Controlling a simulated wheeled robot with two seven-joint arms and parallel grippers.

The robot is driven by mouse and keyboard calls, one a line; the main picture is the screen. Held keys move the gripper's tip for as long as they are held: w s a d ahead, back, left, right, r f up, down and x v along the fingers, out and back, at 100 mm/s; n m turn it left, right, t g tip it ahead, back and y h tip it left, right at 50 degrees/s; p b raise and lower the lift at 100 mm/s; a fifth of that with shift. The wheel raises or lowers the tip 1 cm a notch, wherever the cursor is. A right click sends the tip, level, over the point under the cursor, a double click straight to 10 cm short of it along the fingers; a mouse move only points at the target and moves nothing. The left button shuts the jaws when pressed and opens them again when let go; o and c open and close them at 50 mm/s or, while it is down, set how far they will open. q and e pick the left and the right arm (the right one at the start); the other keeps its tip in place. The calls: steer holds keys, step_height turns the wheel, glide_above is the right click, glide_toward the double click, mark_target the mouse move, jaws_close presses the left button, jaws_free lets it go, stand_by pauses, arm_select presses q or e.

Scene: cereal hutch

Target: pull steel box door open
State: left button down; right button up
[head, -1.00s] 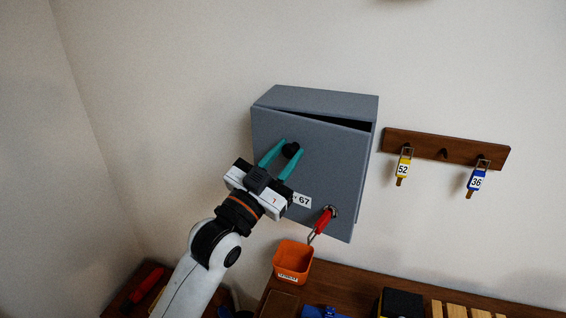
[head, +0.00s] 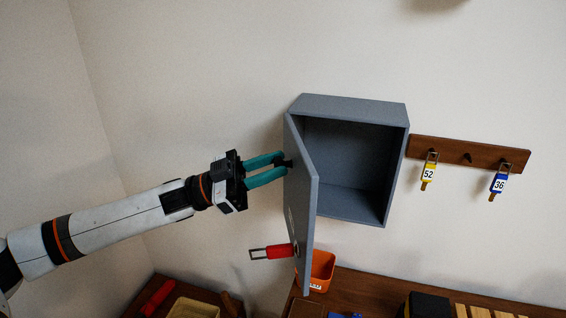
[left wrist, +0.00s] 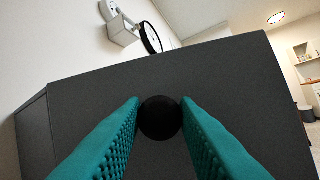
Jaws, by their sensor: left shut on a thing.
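The grey steel box (head: 350,165) is fixed to the wall in the middle of the head view. Its door (head: 307,205) stands wide open, swung out on the left side, and the inside looks empty. My left gripper (head: 283,170) is shut on the black door knob, with teal fingers on either side of it. In the left wrist view the round black knob (left wrist: 160,118) sits between the fingertips, in front of the dark door face (left wrist: 215,75). A red key tag (head: 272,252) sticks out from the lower part of the door. My right gripper is not in view.
A wooden rack (head: 468,155) right of the box holds a yellow tag 52 (head: 428,175) and a blue tag 36 (head: 497,183). An orange bin (head: 322,270) stands below the box, partly behind the door. The wall left of the door is clear.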

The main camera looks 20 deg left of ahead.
arm_select(q)
steer(key=shift+w+a+r+m+g+h+b, duration=0.1)
steer(key=shift+w+a+m+g+h+b, duration=0.15)
steer(key=shift+a+m+g, duration=1.25)
steer(key=shift+w+a+f+m+g+h+b, duration=0.15)
steer(key=shift+a+m+g+h+b, duration=0.25)
steer(key=shift+g, duration=1.95)
steer(key=shift+w+a+r+m+g+h+b, duration=0.2)
steer(key=shift+a+m+g, duration=0.85)
steer(key=shift+g, duration=0.9)
steer(key=c, duration=1.1)
jaws_free()
steer(key=shift+d, duration=0.15)
